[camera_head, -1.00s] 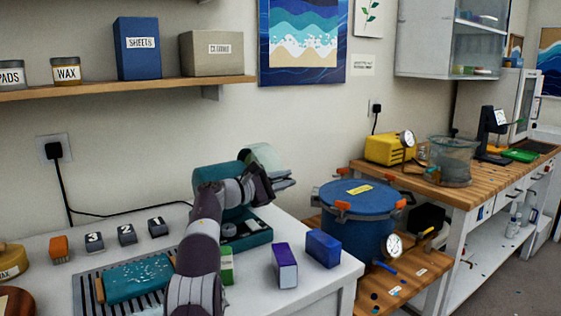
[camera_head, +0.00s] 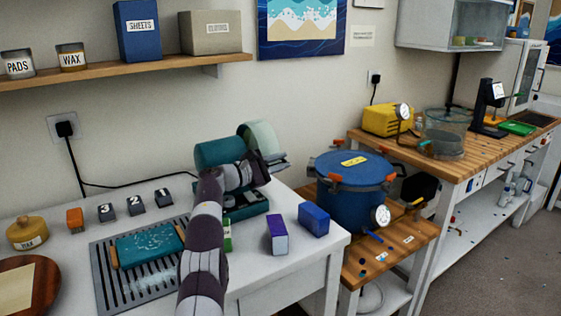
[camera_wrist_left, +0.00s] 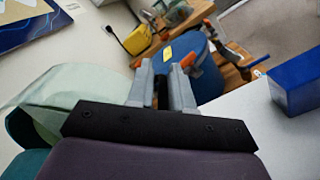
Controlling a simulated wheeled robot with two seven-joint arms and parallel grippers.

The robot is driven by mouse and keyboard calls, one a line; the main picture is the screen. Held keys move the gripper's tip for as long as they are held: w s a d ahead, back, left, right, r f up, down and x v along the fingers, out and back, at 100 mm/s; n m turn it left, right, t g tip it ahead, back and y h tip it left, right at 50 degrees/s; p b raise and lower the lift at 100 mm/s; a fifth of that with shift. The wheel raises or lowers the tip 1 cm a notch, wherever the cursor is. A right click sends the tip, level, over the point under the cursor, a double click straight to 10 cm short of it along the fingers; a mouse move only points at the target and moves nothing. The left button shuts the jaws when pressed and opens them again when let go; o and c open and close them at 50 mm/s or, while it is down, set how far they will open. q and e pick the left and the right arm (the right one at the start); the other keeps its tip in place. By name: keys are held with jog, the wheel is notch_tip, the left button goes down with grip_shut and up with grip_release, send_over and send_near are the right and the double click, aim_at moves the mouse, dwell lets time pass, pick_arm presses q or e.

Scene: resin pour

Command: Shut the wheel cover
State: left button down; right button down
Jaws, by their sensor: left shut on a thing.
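The wheel cover (camera_head: 259,136), a pale green curved shell, stands raised at the right end of the teal wheel machine (camera_head: 218,152) on the white bench. My left gripper (camera_head: 279,162) is at the cover's right side, below its top edge. In the left wrist view the pale cover (camera_wrist_left: 60,98) lies left of my fingers (camera_wrist_left: 162,88), which are nearly together on a narrow dark part. I take this part to belong to the cover, but its join is hidden. My forearm hides part of the machine's front. My right gripper is not in view.
A purple box (camera_head: 277,235) and a blue box (camera_head: 314,219) stand on the bench right of the machine. A blue pressure pot (camera_head: 350,205) stands on a lower wooden stand beyond the bench edge. A slotted tray (camera_head: 140,295) lies left of my arm.

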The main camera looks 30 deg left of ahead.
pick_arm(q)
jog(key=c, duration=1.4)
grip_release()
jog(key=shift+f, duration=0.9)
jog(key=shift+o, duration=1)
jog(key=shift+s+r, duration=0.1)
jog(key=shift+r, duration=0.05)
jog(key=shift+a, duration=0.1)
jog(key=shift+b, duration=0.3)
jog(key=b+v, duration=0.1)
jog(key=b, duration=0.1)
jog(key=b+v, duration=0.1)
jog(key=b, duration=0.1)
jog(key=shift+s+a+f, duration=0.25)
jog(key=shift+s+f, duration=0.05)
jog(key=b+v, duration=0.1)
jog(key=v, duration=0.5)
jog(key=r+b+v, duration=0.1)
jog(key=v, duration=0.2)
jog(key=shift+s+r+b, duration=0.15)
jog(key=shift+s+b, duration=0.1)
jog(key=shift+b, duration=0.1)
jog(key=shift+s+r, duration=0.1)
jog(key=shift+s, duration=0.15)
jog(key=shift+a, duration=0.1)
